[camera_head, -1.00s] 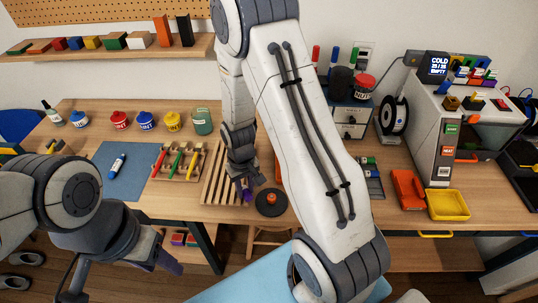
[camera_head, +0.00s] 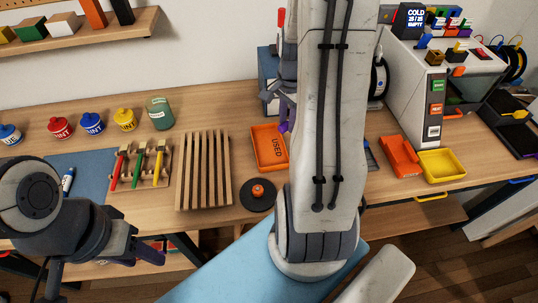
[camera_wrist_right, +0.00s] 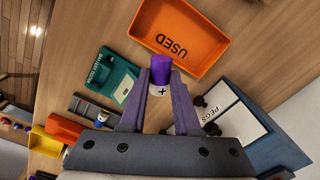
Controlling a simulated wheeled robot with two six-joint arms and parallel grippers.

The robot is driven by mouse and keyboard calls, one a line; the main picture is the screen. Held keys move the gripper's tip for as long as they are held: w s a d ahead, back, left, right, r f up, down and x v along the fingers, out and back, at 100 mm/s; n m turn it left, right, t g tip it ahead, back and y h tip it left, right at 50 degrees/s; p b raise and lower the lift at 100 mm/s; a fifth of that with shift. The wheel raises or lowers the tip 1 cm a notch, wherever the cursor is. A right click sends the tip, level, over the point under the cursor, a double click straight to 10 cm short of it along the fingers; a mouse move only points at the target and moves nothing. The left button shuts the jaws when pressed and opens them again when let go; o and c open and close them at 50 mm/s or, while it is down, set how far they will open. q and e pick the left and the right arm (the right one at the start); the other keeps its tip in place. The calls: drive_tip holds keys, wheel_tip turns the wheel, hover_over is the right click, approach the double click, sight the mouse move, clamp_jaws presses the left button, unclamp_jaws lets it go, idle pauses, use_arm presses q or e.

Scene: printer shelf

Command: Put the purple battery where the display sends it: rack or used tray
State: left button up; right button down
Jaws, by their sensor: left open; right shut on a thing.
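The purple battery (camera_wrist_right: 160,68) is pinched between the fingers of my right gripper (camera_wrist_right: 161,84), with a white end bearing a dark mark. In the right wrist view it overlaps the near edge of the orange tray marked USED (camera_wrist_right: 205,38). The tray also shows in the head view (camera_head: 267,146), left of my right arm, which hides most of that gripper. A teal device (camera_wrist_right: 108,78) with a small pale screen, unreadable here, lies beside the tray. A dark slotted holder (camera_wrist_right: 92,109) is near it. My left gripper (camera_head: 150,250) is open and empty at the table's front edge.
The printer's screen (camera_head: 415,18) reads COLD 25/25 EMPTY. A wooden slatted rack (camera_head: 204,170) and a dark disc with an orange knob (camera_head: 258,195) stand left of my right arm. A blue-and-white PEGS box (camera_wrist_right: 240,118) is close to the right gripper.

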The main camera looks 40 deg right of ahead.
drive_tip(key=s+d+r+m+b, duration=0.1)
drive_tip(key=s+d+m, duration=0.3)
drive_tip(key=s+m, duration=0.1)
drive_tip(key=p, duration=0.1)
hover_over(269, 149)
wheel_tip(269, 149, down, 6)
drive_tip(key=shift+s+d+f, duration=0.1)
drive_tip(key=shift+f, duration=0.25)
wheel_tip(269, 149, down, 4)
drive_tip(key=shift+r+p, duration=0.15)
drive_tip(key=shift+p, duration=0.3)
use_arm(q)
drive_tip(key=shift+a, duration=0.1)
